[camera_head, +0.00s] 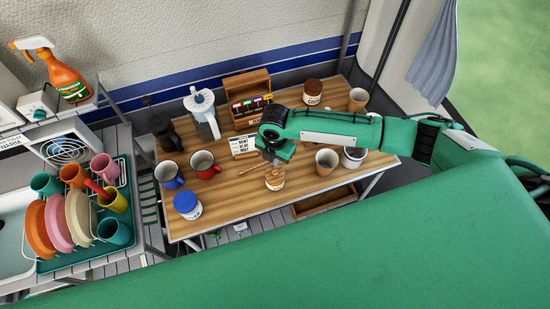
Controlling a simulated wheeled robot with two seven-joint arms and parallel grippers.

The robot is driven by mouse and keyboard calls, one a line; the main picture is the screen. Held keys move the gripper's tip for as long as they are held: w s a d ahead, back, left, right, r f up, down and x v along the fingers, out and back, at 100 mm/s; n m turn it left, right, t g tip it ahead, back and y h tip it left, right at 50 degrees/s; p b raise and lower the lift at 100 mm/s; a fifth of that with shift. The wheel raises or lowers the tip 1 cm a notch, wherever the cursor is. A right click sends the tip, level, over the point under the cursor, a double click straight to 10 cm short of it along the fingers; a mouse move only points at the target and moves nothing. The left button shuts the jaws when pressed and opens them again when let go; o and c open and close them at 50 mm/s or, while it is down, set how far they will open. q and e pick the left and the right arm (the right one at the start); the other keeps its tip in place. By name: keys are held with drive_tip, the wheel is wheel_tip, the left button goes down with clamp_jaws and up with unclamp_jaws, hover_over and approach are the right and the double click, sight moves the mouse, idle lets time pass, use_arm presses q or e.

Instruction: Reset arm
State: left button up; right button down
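My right arm is green and reaches in from the right over the wooden table (228,205). Its gripper (272,161) points down above the middle of the table. My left gripper is not in view.
On the table are a blue mug (170,176), a red mug (205,164), a blue-lidded jar (187,205), a white pitcher (203,112), a wooden box (248,95) and a tan cup (326,161). A dish rack (60,262) with plates and cups stands left. The table's front left is partly clear.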

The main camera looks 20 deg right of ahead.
sight(275, 171)
drive_tip(key=shift+f, duration=0.25)
drive_tip(key=shift+f+b, duration=1.3)
drive_tip(key=shift+f, duration=0.85)
drive_tip(key=shift+r, duration=0.1)
wheel_tip(275, 171, up, 5)
drive_tip(key=p, duration=0.4)
drive_tip(key=shift+f+p, duration=0.2)
drive_tip(key=shift+p, duration=0.15)
drive_tip(key=shift+r+p, duration=0.8)
drive_tip(key=shift+r, duration=0.35)
